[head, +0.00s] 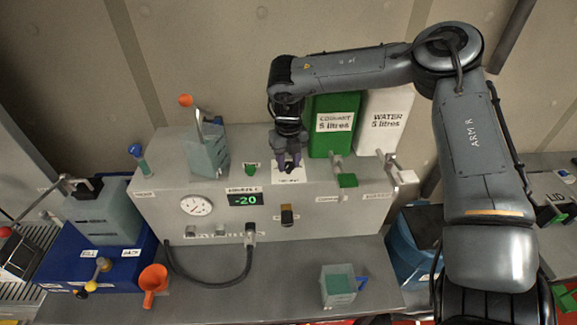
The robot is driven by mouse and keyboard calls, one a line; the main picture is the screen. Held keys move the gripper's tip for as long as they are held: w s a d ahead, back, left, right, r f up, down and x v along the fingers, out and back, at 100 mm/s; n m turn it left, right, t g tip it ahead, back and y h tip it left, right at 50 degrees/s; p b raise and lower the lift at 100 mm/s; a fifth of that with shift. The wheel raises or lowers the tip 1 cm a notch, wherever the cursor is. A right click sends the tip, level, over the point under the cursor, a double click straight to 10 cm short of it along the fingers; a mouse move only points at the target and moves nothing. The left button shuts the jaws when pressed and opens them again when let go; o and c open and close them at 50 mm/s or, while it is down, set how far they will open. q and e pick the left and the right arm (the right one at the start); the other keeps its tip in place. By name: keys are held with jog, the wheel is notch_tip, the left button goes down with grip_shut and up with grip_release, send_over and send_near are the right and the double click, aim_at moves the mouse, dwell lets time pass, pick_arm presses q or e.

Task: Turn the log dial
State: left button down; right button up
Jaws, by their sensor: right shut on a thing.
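My right gripper (289,162) points down at a white plate (289,177) on the top of the grey console, near its middle. Its dark fingers are shut on the log dial at this plate. The fingers hide most of the dial, so its pointer and setting cannot be seen. The writing on the plate is too small to read. My right arm reaches in from the right, over the green and white containers. My left gripper is not in view.
A green coolant container (334,125) and a white water container (386,121) stand close right of the gripper. The console front (330,213) bears a round gauge (196,205) and a display (245,199) reading -20. An orange funnel (153,280) lies on the lower bench.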

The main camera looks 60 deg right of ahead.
jog(key=shift+m+b, duration=0.6)
jog(key=shift+m, duration=0.8)
jog(key=o, duration=1)
jog(key=shift+o, duration=0.2)
